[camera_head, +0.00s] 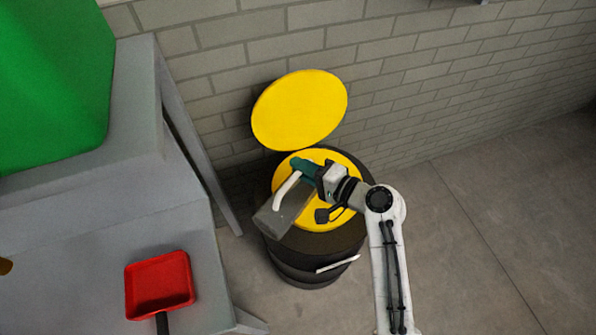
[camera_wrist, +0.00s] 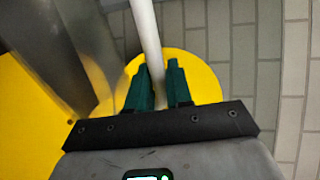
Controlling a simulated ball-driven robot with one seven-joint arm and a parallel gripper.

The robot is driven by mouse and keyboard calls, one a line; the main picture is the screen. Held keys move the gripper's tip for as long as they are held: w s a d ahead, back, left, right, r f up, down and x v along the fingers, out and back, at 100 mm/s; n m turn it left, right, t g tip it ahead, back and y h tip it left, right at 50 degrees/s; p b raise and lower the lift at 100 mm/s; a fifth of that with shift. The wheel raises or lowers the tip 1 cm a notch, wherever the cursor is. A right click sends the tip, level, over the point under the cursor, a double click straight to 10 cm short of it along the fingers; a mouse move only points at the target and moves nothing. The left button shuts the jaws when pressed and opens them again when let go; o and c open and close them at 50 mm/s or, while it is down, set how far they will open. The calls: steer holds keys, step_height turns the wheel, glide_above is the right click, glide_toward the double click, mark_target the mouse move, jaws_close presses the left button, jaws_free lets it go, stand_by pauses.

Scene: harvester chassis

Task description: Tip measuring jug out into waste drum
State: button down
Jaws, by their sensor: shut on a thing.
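The measuring jug (camera_head: 281,214) is a clear grey vessel with a white handle. It is over the left part of the waste drum, tilted, in the head view. In the wrist view its clear body (camera_wrist: 62,45) is at upper left and its white handle (camera_wrist: 147,40) runs between the fingers. My gripper (camera_head: 299,169) has teal fingers shut on the handle; they also show in the wrist view (camera_wrist: 158,88). The waste drum (camera_head: 310,262) is dark with a yellow top, partly hidden by the jug and my arm. I cannot tell whether the jug holds anything.
A round yellow lid (camera_head: 300,109) stands raised behind the drum, against the brick wall (camera_head: 430,60). A grey table (camera_head: 75,240) at left bears a red scoop (camera_head: 160,284) and a large green object (camera_head: 50,80). The floor (camera_head: 500,230) at right is clear.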

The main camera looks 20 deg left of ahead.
steer(key=shift+w+d+r+m+g, duration=0.15)
steer(key=shift+w+d+m, duration=0.1)
steer(key=shift+w+m, duration=0.3)
steer(key=shift+w+d+r+m+g, duration=0.1)
steer(key=shift+w+d+m, duration=0.2)
steer(key=shift+w, duration=0.4)
steer(key=shift+w+d+r+m+g, duration=0.2)
steer(key=shift+w+m, duration=0.25)
steer(key=shift+w, duration=0.2)
stand_by(1.5)
